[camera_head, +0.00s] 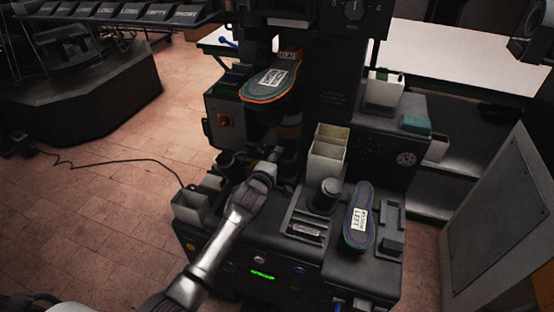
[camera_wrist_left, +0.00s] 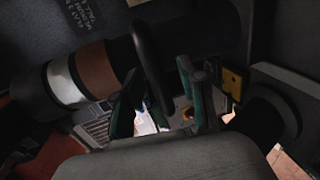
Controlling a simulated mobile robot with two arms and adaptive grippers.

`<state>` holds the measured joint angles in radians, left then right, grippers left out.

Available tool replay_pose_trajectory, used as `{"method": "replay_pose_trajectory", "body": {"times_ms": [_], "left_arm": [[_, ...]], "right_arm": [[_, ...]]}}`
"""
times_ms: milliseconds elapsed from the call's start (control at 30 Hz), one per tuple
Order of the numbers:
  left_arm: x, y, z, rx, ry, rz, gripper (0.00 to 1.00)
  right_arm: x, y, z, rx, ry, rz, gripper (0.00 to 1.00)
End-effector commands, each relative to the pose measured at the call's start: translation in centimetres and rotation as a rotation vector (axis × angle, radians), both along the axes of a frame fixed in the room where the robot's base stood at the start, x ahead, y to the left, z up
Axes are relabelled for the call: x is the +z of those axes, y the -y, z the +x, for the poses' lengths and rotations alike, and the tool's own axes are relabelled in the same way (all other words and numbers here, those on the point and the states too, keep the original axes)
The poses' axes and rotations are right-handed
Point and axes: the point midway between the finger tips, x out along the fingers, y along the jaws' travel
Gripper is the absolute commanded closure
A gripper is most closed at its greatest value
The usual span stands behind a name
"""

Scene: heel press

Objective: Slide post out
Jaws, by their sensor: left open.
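A dark cylinder with brown and white bands, which looks like the post, crosses the upper left of the left wrist view (camera_wrist_left: 95,75). In the head view its brown band (camera_head: 290,132) shows below the orange-edged sole (camera_head: 270,84). A dark curved handle (camera_wrist_left: 150,60) stands at the cylinder's end. My left gripper (camera_head: 274,156) reaches into the machine below that sole. In the left wrist view its green-padded fingers (camera_wrist_left: 160,100) are apart, near the handle, with nothing clearly held between them. Whether they touch the handle is unclear. My right gripper is not in view.
A second sole (camera_head: 360,222) lies on the machine's front right. A grey panel (camera_head: 505,225) stands at right. Tiled floor is open at left.

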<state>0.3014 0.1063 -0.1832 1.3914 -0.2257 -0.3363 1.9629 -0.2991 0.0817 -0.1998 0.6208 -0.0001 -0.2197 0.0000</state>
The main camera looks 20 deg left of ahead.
Motion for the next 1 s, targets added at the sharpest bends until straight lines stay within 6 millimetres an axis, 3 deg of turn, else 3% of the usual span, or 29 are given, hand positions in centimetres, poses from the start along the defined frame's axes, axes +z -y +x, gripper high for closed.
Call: {"method": "replay_pose_trajectory", "body": {"times_ms": [167, 433, 833, 1000], "left_arm": [[0.0, 0.0, 0.0, 0.0, 0.0, 0.001, 0.59], [0.0, 0.0, 0.0, 0.0, 0.0, 0.001, 1.0], [0.0, 0.0, -0.2, 0.0, -0.001, 0.0, 1.0], [0.2, 0.0, -1.5, 0.001, -0.004, -0.001, 1.0]], "right_arm": [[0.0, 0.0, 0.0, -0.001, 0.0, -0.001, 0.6], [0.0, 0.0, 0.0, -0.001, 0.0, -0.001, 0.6], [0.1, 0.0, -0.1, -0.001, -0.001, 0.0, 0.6], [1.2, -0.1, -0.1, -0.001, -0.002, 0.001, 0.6]]}}
